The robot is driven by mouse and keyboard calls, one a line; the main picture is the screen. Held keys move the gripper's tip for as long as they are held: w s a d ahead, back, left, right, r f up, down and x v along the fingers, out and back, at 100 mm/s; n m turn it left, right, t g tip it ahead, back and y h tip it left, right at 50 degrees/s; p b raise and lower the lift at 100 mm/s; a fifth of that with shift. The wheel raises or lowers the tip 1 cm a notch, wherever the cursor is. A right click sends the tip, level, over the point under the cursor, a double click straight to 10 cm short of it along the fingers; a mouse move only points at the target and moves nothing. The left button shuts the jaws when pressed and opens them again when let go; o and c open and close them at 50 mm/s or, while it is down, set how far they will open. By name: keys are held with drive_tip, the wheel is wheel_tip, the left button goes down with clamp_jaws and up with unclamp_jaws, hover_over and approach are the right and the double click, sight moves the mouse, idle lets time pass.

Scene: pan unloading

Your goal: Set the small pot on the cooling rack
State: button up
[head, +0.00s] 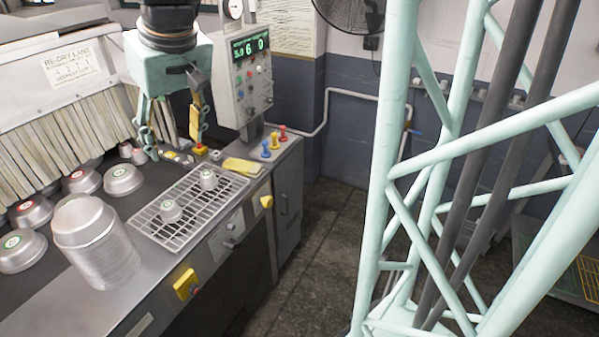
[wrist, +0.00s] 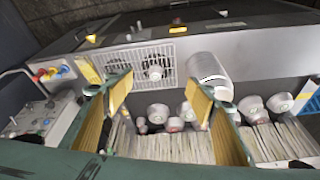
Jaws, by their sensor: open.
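My gripper (head: 175,154) hangs open and empty over the dark conveyor by the strip curtain, left of and behind the cooling rack. Its two yellow-padded fingers also show in the wrist view (wrist: 157,92). The cooling rack (head: 192,196) is a pale wire grid on the counter; it also shows in the wrist view (wrist: 135,59). Two small metal pots sit apart on it, a nearer pot (head: 170,212) and a farther pot (head: 208,179). By the curtain stand small pots (head: 139,156), partly hidden in the head view. Between the fingers in the wrist view is a small pot (wrist: 157,113).
Larger pots with coloured labels (head: 122,180) stand along the conveyor. A tall stack of metal pans (head: 95,240) stands left of the rack. A control box (head: 245,75), coloured knobs (head: 275,142) and a yellow pad (head: 243,166) are beyond the rack.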

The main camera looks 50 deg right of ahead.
drive_tip(key=s+a+r, duration=0.2)
drive_tip(key=s, duration=1.3)
drive_tip(key=s+a+r, duration=0.2)
drive_tip(key=s+a, duration=0.1)
drive_tip(key=s, duration=1.3)
drive_tip(key=shift+a+r+n, duration=0.2)
drive_tip(key=shift+a+n, duration=0.05)
drive_tip(key=shift+n, duration=0.05)
drive_tip(key=shift+s, duration=0.1)
